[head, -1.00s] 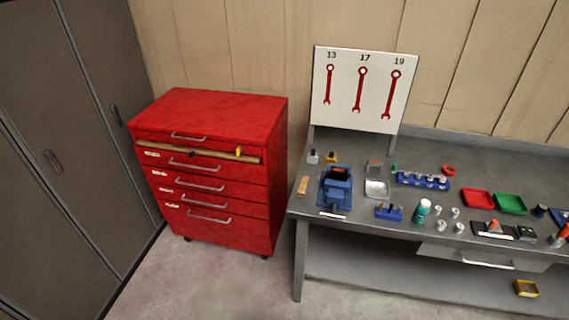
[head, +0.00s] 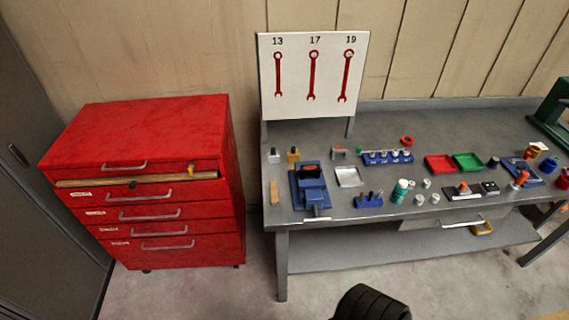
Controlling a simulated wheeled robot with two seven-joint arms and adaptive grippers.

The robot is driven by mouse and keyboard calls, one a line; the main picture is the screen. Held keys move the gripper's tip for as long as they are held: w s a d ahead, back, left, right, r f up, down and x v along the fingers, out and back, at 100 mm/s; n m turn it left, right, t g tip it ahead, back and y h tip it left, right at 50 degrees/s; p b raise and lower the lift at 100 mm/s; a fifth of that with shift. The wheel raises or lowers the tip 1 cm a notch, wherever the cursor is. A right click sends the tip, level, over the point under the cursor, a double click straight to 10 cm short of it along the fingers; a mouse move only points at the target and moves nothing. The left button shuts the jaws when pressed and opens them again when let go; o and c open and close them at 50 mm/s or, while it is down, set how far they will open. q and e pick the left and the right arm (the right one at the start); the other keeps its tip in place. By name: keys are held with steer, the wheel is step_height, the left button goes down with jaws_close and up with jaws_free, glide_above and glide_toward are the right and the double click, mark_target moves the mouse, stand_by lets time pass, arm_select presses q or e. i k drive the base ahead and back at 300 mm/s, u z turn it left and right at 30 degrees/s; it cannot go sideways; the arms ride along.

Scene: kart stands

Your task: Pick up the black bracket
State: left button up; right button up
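I cannot make out a black bracket for sure among the small items on the grey workbench (head: 440,128). A flat black piece (head: 449,195) lies near the bench's front edge, with an orange-topped item on it. A small dark item (head: 490,188) lies just right of it. Both are too small to identify. Neither of my grippers is in view.
A red tool chest (head: 150,135) stands left of the bench. The bench holds a blue vise (head: 310,192), a silver tray (head: 349,177), a red tray (head: 439,164) and a green tray (head: 467,161). Black tyres (head: 370,304) stand on the floor in front.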

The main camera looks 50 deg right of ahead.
mark_target(315, 168)
steer(key=z, duration=0.3)
steer(key=i, duration=0.65)
steer(key=z, duration=0.55)
